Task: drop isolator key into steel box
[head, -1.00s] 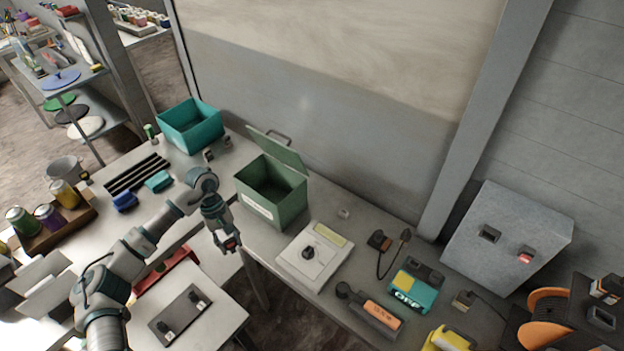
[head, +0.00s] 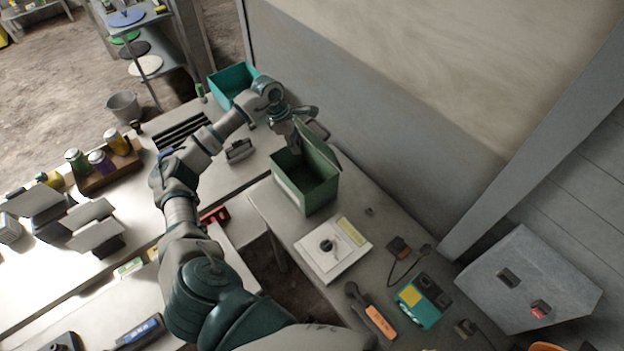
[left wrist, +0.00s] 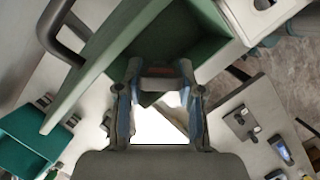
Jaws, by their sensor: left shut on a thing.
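The steel box is a green, open-topped box (head: 308,190) on the bench, its hinged lid (head: 322,146) standing open. My left gripper (head: 296,148) is over the box's opening at its far side, pointing down. In the left wrist view its two fingers (left wrist: 160,82) are closed on a small dark piece with a reddish patch, the isolator key (left wrist: 160,72). The green box (left wrist: 180,45) lies behind it, with its inside in shadow. In the head view the key is hidden by the gripper. My right gripper is not in view.
A teal bin (head: 232,84) stands behind my left arm. A white switch plate with a knob (head: 333,248) lies in front of the box. A teal and yellow device (head: 424,300) and an orange-labelled tool (head: 378,320) lie farther right. A grey wall box (head: 525,280) is at right.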

